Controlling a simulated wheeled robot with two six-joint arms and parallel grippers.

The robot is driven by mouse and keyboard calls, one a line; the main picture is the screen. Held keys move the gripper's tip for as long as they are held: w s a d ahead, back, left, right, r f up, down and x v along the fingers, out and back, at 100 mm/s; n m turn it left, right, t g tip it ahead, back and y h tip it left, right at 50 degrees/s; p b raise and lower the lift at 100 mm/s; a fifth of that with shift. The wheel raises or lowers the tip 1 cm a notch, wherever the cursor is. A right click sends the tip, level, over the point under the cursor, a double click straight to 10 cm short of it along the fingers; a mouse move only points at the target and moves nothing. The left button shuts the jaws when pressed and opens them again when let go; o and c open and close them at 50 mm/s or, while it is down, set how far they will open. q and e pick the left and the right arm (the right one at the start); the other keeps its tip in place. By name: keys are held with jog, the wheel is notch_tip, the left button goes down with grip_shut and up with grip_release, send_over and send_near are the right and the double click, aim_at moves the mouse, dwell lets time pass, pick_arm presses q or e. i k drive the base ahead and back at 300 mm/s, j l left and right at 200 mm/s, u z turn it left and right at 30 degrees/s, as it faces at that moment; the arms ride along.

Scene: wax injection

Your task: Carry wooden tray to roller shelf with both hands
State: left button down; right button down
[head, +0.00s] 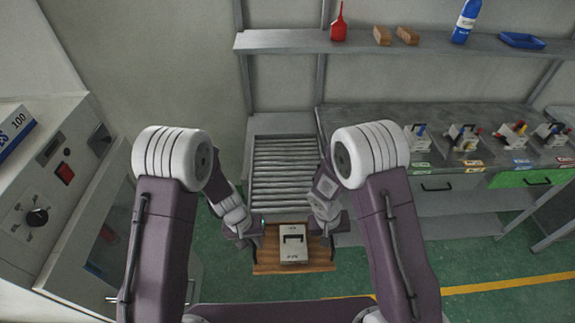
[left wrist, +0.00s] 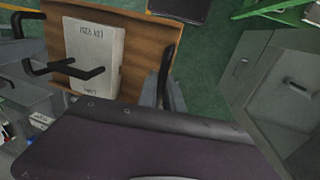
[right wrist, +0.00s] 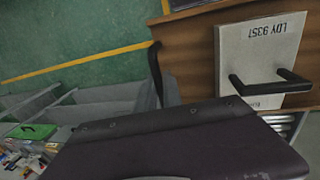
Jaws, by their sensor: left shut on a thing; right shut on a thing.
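The wooden tray (head: 264,262) is in front of the roller shelf (head: 284,178), with its far edge close to the rollers' near end. A pale mold box (head: 293,256) with a black handle lies on the tray. My left gripper (head: 257,231) is shut on the tray's left side, and my right gripper (head: 328,231) on its right side. In the left wrist view, the tray (left wrist: 140,55) has a black side handle at my finger. The right wrist view shows the tray's other black handle (right wrist: 155,68) at my finger. Whether the tray touches the shelf is unclear.
A grey workbench (head: 375,118) with several small clamped molds stands right of the rollers. A wall shelf (head: 290,42) holds a red bottle, brown blocks, a blue bottle and a blue tray. A machine cabinet (head: 55,190) stands at the left. The rollers look empty.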

aim_at(289, 180)
jog(key=i, duration=1.1)
